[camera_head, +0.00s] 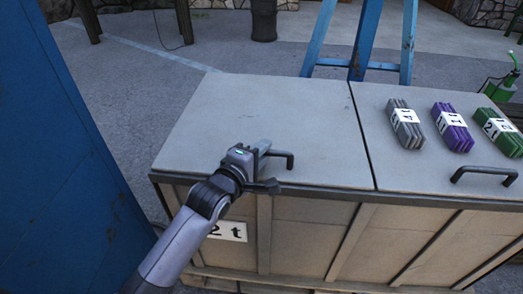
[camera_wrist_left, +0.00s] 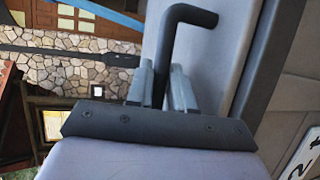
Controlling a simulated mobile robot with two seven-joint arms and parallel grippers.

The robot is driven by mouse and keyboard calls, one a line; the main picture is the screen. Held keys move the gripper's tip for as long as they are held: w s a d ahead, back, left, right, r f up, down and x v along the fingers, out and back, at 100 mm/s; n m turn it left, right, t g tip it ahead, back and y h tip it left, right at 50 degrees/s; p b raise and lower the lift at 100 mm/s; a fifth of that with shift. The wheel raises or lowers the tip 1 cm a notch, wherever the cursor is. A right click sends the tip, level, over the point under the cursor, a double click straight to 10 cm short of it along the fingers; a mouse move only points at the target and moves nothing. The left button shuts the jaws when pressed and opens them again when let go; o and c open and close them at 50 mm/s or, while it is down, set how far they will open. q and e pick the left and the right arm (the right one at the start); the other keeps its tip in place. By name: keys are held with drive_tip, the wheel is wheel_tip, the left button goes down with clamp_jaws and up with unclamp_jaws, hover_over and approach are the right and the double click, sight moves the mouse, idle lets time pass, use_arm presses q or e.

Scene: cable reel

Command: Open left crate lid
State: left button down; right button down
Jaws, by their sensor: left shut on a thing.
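The left crate lid (camera_head: 260,115) is a flat grey panel on top of a wooden crate (camera_head: 305,235), and it lies closed. A dark bar handle (camera_head: 290,158) stands near its front edge. My left gripper (camera_head: 262,158) reaches in from the left at that handle. In the left wrist view the handle (camera_wrist_left: 185,18) runs down between the two fingers of my left gripper (camera_wrist_left: 165,85), which are shut on it. Part of the handle is hidden by the gripper in the head view. My right gripper is not in view.
The right lid (camera_head: 400,165) has its own handle (camera_head: 484,174) and carries grey (camera_head: 405,122), purple (camera_head: 452,127) and green (camera_head: 497,130) ribbed blocks. A blue ladder-like frame (camera_head: 364,40) stands behind the crate. A blue panel (camera_head: 50,150) stands at the left.

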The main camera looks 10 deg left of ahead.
use_arm(q)
drive_tip(key=shift+g, duration=0.4)
drive_tip(key=r+p, duration=0.3)
drive_tip(key=p, duration=0.1)
drive_tip(key=r+p, duration=0.2)
drive_tip(key=shift+w+r, duration=0.3)
drive_tip(key=shift+w, duration=0.1)
drive_tip(key=w+r+g+p, duration=0.1)
drive_tip(key=w+r+p, duration=0.2)
drive_tip(key=r, duration=0.3)
drive_tip(key=w+r+n+g+p, duration=0.1)
drive_tip(key=w+r+p, duration=0.3)
drive_tip(key=r, duration=0.3)
drive_tip(key=w+r+g+y+p, duration=0.1)
drive_tip(key=w+r+g+p, duration=0.1)
drive_tip(key=r+p, duration=0.3)
drive_tip(key=shift+w+r+n, duration=0.3)
drive_tip(key=shift+w+r, duration=0.55)
drive_tip(key=shift+r, duration=0.3)
drive_tip(key=c, duration=1.1)
unclamp_jaws()
drive_tip(key=shift+s, duration=0.1)
